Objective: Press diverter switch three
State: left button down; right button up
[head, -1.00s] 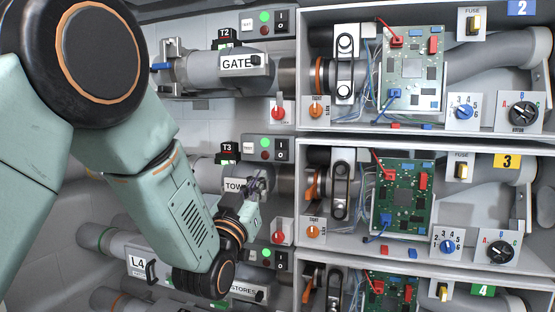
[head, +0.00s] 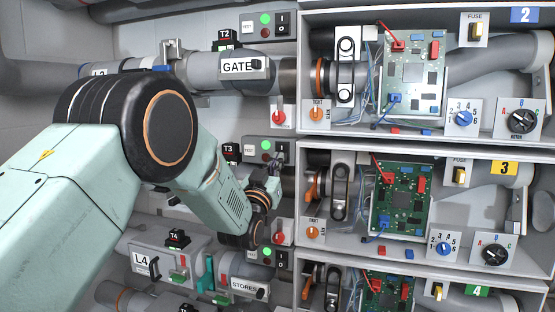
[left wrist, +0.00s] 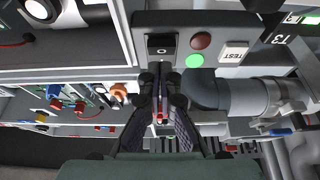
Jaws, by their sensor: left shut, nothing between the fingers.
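A grey control box (head: 253,140) beside the T3 label (head: 229,149) carries a black rocker switch (head: 282,147), a red lamp, a lit green lamp and a TEST plate. In the left wrist view the picture is turned over; it shows the rocker (left wrist: 163,42) with its O mark and the T3 label (left wrist: 278,38). My left gripper (head: 274,171) is just below the rocker in the head view. In the left wrist view its shut, empty fingers (left wrist: 161,85) point toward the box; contact cannot be told. My right gripper is not in view.
Similar rocker boxes sit above (head: 266,25) by T2 and below (head: 268,255). A red knob (head: 280,232) is below the gripper. To the right are shelves with circuit boards (head: 400,200). Grey pipes (head: 205,70) run across the wall.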

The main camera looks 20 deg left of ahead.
pick_arm(q)
jog(key=shift+w+f, duration=0.3)
jog(key=shift+w, duration=0.3)
jog(key=shift+s, duration=0.15)
